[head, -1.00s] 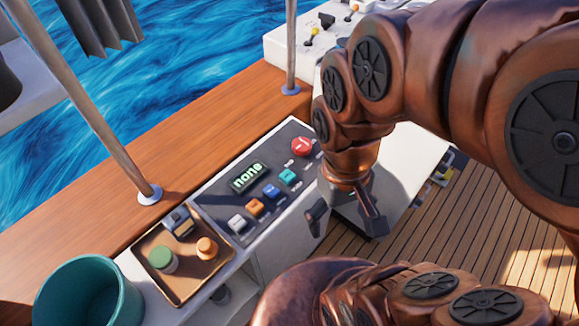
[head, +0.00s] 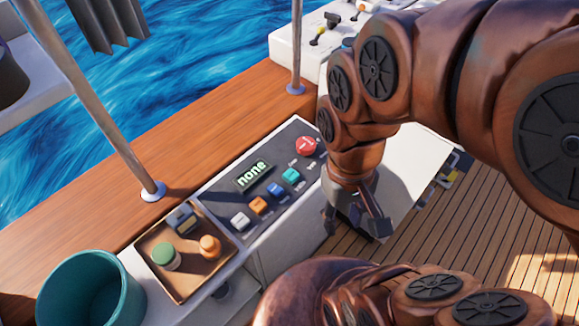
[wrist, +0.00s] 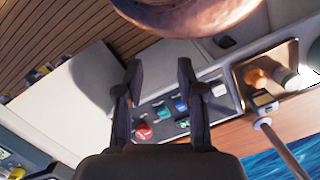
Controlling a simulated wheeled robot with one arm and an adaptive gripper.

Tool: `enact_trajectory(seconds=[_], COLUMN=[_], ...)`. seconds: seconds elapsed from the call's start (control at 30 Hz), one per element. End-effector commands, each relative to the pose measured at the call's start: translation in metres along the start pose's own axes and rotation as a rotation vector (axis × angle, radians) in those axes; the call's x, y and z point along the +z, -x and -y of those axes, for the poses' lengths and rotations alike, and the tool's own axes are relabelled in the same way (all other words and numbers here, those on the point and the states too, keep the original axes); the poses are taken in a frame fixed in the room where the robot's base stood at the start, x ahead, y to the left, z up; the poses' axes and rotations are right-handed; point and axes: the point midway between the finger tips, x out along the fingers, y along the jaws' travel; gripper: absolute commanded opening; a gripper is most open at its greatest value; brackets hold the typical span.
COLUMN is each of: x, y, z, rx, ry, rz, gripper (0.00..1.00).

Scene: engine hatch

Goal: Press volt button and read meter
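The control panel (head: 225,212) has a dark face with a small meter display (head: 252,175) that reads "none". Along it sit a white button (head: 240,220), an orange button (head: 258,205), a blue button (head: 275,190), a teal button (head: 291,176) and a larger red button (head: 306,146). Their labels are too small to read, so I cannot tell which is volt. My gripper (head: 355,226) is open and empty, to the right of the panel's button row. In the wrist view, the red button (wrist: 143,131), teal button (wrist: 161,111) and blue button (wrist: 181,105) show between my fingers (wrist: 159,72).
A teal bucket (head: 90,290) stands further left. Metal poles (head: 118,140) rise from the wooden ledge (head: 190,140). A lever console (head: 285,45) is at the back.

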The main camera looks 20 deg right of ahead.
Motion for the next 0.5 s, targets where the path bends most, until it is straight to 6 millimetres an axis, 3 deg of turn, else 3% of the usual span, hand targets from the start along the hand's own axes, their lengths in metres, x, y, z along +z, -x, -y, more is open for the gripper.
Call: enact_trajectory(seconds=[0.07, 0.3, 0.5], x=[0.0, 0.0, 0.0], y=[0.0, 0.0, 0.0], z=[0.0, 0.0, 0.0], rx=[0.0, 0.0, 0.0], ry=[0.0, 0.0, 0.0], rz=[0.0, 0.0, 0.0], gripper=[0.27, 0.02, 0.0])
